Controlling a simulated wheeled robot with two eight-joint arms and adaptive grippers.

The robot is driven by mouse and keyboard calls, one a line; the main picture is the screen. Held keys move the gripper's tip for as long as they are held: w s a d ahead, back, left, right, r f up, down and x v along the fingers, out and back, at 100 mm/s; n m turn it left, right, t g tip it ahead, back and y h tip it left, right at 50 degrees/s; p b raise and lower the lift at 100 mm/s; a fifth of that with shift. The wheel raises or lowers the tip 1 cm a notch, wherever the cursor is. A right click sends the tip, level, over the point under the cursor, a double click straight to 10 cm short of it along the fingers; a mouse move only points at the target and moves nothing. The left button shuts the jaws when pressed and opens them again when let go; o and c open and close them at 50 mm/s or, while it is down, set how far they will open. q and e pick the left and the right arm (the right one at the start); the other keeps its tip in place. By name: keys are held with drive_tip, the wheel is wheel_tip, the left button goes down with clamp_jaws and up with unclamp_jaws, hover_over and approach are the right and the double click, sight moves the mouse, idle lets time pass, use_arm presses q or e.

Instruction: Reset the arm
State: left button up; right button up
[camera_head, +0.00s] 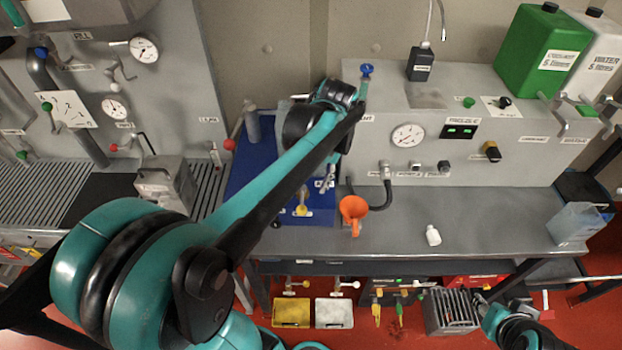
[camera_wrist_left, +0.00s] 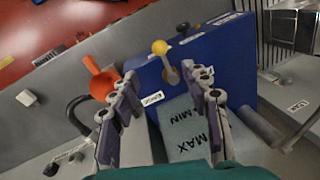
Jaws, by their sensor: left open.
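My left arm reaches across the head view from the lower left. Its gripper is mostly hidden behind the arm near the blue box (camera_head: 250,165). In the left wrist view, my left gripper (camera_wrist_left: 168,82) is open, with nothing between its fingers. Its fingers are above the blue box (camera_wrist_left: 226,58), which has a yellow-knobbed lever (camera_wrist_left: 166,58), and a translucent container (camera_wrist_left: 184,130) marked MIN and MAX. My right arm shows at the lower right of the head view. Its gripper (camera_head: 481,299) is small beside a grey ribbed block (camera_head: 451,311), and its fingers are unclear.
An orange funnel (camera_head: 354,210) and a white bottle (camera_head: 433,235) are on the grey bench (camera_head: 480,215). Green (camera_head: 543,50) and white (camera_head: 598,62) canisters stand at the back right. A clear container (camera_head: 578,224) is at the bench's right end. The bench between bottle and container is clear.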

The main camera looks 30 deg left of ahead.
idle(0.3)
use_arm(q)
drive_tip(key=s+d+f+m+t+h+b, duration=0.2)
drive_tip(key=s+d+f+m+t+b, duration=0.2)
drive_tip(key=s+d+f+t+b, duration=0.3)
drive_tip(key=d+f+t+b, duration=0.1)
drive_tip(key=d+f, duration=0.2)
drive_tip(key=d, duration=0.1)
drive_tip(key=shift+f, duration=0.2)
